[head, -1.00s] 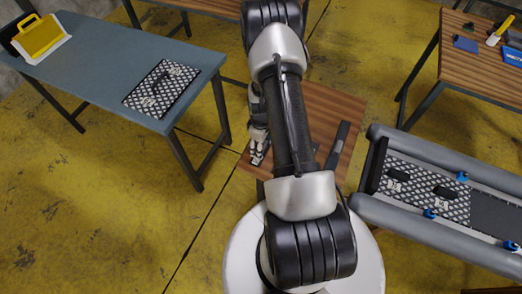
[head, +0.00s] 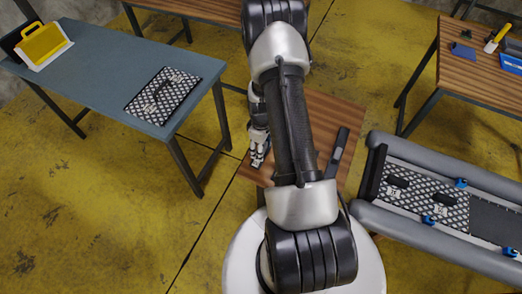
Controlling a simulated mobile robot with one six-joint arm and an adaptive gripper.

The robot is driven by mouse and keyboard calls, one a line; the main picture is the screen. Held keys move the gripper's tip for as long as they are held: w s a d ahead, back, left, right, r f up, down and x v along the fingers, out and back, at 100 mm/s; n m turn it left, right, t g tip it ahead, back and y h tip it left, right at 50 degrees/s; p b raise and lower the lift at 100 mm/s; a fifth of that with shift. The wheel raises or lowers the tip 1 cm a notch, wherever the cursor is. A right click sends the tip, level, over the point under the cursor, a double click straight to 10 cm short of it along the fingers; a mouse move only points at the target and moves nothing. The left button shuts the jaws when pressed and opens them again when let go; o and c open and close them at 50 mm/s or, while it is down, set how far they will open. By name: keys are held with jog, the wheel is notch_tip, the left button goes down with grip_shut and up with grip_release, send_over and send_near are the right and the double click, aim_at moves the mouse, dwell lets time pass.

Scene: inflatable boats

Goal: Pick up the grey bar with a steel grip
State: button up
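A long dark grey bar (head: 338,151) lies on the right part of a small wooden table (head: 318,110). Its lower end is partly behind my arm, and I cannot make out a steel grip on it. My gripper (head: 257,158) is low over the left edge of the same table, to the left of the bar and apart from it. Small light and dark shapes show at its fingertips. I cannot tell whether they are fingers or a held thing, or whether the gripper is open. My arm hides the middle of the table.
A blue-grey table (head: 110,75) at left carries a patterned panel (head: 162,95) and a yellow case (head: 42,44). An inflatable boat (head: 410,228) with a patterned floor lies close to the table's right. A wooden bench (head: 470,70) with tools stands at upper right. Yellow floor is open at lower left.

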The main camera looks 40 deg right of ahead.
notch_tip(320, 180, up, 17)
jog(key=p, duration=0.4)
jog(key=shift+r, duration=0.1)
